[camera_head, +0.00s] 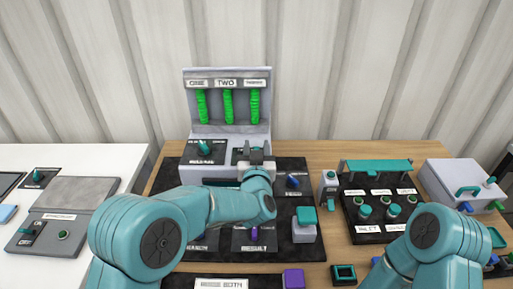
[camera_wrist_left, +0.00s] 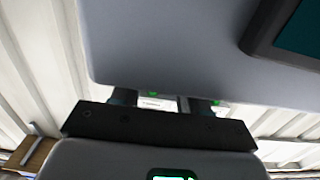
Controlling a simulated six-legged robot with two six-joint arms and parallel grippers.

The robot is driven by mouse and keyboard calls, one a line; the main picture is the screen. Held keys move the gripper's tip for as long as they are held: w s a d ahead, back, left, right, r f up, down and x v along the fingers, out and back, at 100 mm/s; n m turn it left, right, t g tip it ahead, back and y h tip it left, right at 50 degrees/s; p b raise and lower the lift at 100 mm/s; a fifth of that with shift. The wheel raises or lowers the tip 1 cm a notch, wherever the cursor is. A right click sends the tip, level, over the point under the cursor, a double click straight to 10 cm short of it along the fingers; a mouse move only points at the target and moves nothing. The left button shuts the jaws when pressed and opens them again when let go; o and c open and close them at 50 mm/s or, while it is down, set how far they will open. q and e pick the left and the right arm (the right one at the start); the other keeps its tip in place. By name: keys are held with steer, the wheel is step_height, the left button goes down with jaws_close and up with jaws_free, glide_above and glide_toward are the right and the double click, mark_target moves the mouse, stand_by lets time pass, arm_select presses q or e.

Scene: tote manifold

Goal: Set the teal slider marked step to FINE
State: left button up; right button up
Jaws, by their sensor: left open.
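My left gripper (camera_head: 257,152) is at the base of the grey manifold (camera_head: 230,122), its jaws apart. In the left wrist view its two dark fingers (camera_wrist_left: 163,103) are spread, with nothing clearly held between them. A small dark plate with a teal part (camera_head: 240,152) is just left of the gripper and partly hidden by it. Another dark plate with a teal handle (camera_head: 205,149) is further left. No label reading step or FINE is legible, so I cannot tell which is the step slider. My right arm shows at lower right, but its gripper does not.
Three green columns (camera_head: 228,104) stand on the manifold. A black board (camera_head: 292,163) around it carries a blue knob (camera_head: 293,181) and a teal-topped block (camera_head: 306,216). A black control panel (camera_head: 383,232) stands to the right. A grey box (camera_head: 67,193) is on the white table.

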mark_target(241, 149)
arm_select(q)
steer(key=shift+s, duration=0.15)
jaws_close()
steer(key=shift+a, duration=0.25)
steer(key=a+b, duration=0.2)
steer(key=a, duration=0.2)
steer(key=shift+d+r, duration=0.1)
jaws_free()
steer(key=shift+a, duration=0.25)
steer(key=shift+d, duration=0.15)
